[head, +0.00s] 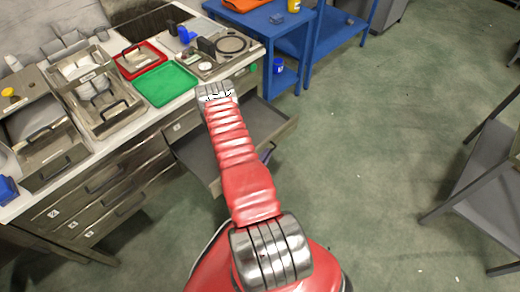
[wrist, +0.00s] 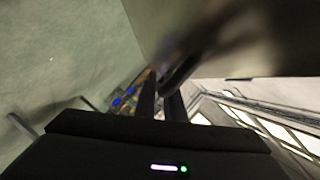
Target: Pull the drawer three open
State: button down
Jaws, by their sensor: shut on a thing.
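A grey metal drawer (head: 196,152) stands pulled out from the cabinet under the worktop in the head view; its bare inside shows on both sides of my red arm. I cannot read a number on it. Its front faces away from the cabinet, and my arm hides part of it. In the wrist view my gripper (wrist: 160,102) is shut on a dark bar-like handle (wrist: 182,72), at the blurred drawer front. In the head view my arm hides most of the gripper and the handle.
Other drawers (head: 105,180) with handles and small labels are closed at the left. The worktop holds a green tray (head: 166,85), a red tray (head: 140,59) and metal bins. A blue table (head: 262,22) stands behind, a grey table (head: 485,190) at right. Green floor between is clear.

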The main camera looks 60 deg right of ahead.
jog(key=shift+s+f, duration=0.15)
jog(key=shift+s, duration=0.15)
jog(key=c, duration=2.1)
grip_release()
jog(key=shift+a, duration=0.3)
jog(key=shift+v, duration=6.55)
